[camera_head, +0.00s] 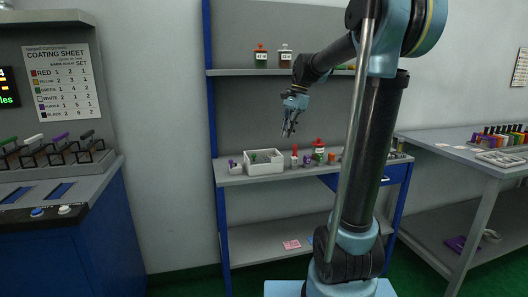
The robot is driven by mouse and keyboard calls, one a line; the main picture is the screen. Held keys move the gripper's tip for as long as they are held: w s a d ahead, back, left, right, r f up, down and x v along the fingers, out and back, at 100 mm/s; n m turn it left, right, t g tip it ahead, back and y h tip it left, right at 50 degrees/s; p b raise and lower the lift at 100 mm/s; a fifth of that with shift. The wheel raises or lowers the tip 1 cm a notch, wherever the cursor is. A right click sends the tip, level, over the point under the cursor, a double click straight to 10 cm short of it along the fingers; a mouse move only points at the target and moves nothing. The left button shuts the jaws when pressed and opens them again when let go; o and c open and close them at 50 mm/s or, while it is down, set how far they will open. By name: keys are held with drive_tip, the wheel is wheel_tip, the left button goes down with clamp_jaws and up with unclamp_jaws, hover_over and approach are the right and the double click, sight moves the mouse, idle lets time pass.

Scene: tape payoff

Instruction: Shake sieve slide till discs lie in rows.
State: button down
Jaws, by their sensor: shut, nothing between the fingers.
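My gripper (288,132) hangs fingers-down in the air in front of the shelf unit's back panel. It looks shut and holds nothing. It is above the worktop (232,180) and clear of everything on it. I cannot make out a sieve slide or discs for certain. A white open box (264,169) with small things inside stands on the worktop below and left of my gripper. Its contents are too small to tell.
Bottles, one a red-capped bottle (318,152), stand right of the box. Two jars (261,57) (285,57) stand on the upper shelf. A coating sheet (62,83) hangs above several levers at left. A side table (450,147) at right holds coloured items. My arm hides part of the worktop.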

drive_tip(key=w+a+r+m, duration=0.1)
drive_tip(key=w+a+m, duration=0.15)
drive_tip(key=w, duration=0.35)
approach(256, 161)
drive_tip(key=shift+g+y, duration=0.3)
drive_tip(key=shift+g, duration=0.1)
drive_tip(key=w+d+f, duration=0.2)
drive_tip(key=d+f, duration=0.1)
drive_tip(key=w+d+f, duration=0.1)
drive_tip(key=shift+d+f, duration=0.15)
drive_tip(key=shift+d, duration=0.15)
drive_tip(key=shift+s+a+f, duration=0.1)
drive_tip(key=shift+s+a, duration=0.15)
drive_tip(key=shift+a, duration=0.3)
drive_tip(key=shift+s+a+f, duration=0.1)
drive_tip(key=shift+s+a, duration=0.2)
drive_tip(key=shift+a, duration=0.2)
drive_tip(key=shift+s+a+f, duration=0.15)
drive_tip(key=shift+s+a, duration=0.2)
drive_tip(key=shift+a, duration=0.4)
drive_tip(key=shift+s+a, duration=0.2)
drive_tip(key=shift+a, duration=0.35)
drive_tip(key=shift+s+a, duration=0.2)
drive_tip(key=shift+a, duration=0.35)
drive_tip(key=shift+d, duration=0.1)
